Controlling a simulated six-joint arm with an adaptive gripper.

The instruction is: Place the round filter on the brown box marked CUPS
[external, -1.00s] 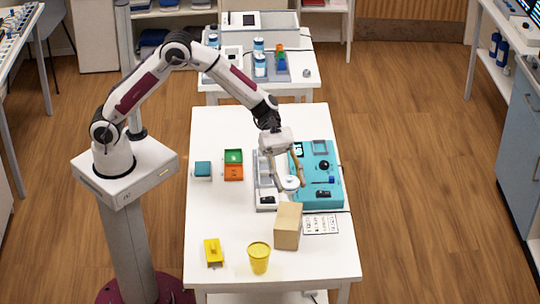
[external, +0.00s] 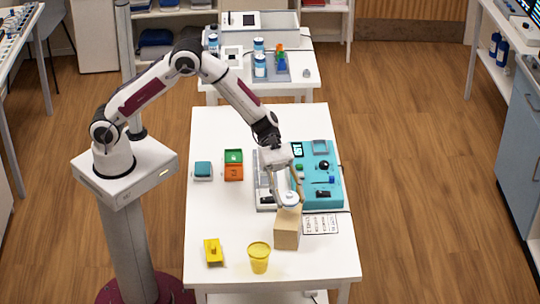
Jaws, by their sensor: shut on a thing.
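The round filter (external: 290,198) is a small white disc. It is between the fingertips of my gripper (external: 287,199), which is shut on it. The brown box (external: 286,232) stands on the white table. The filter is at the box's top, near its back edge; I cannot tell whether it touches the box or hovers just above. No CUPS marking can be read on the box from this view.
A teal panel (external: 330,190) with small parts lies behind the box, beside a grey tray (external: 264,207). A printed card (external: 321,224) lies right of the box. A yellow cup (external: 259,258) and yellow block (external: 213,252) stand front left. Green (external: 233,156) and orange (external: 233,173) trays sit farther back.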

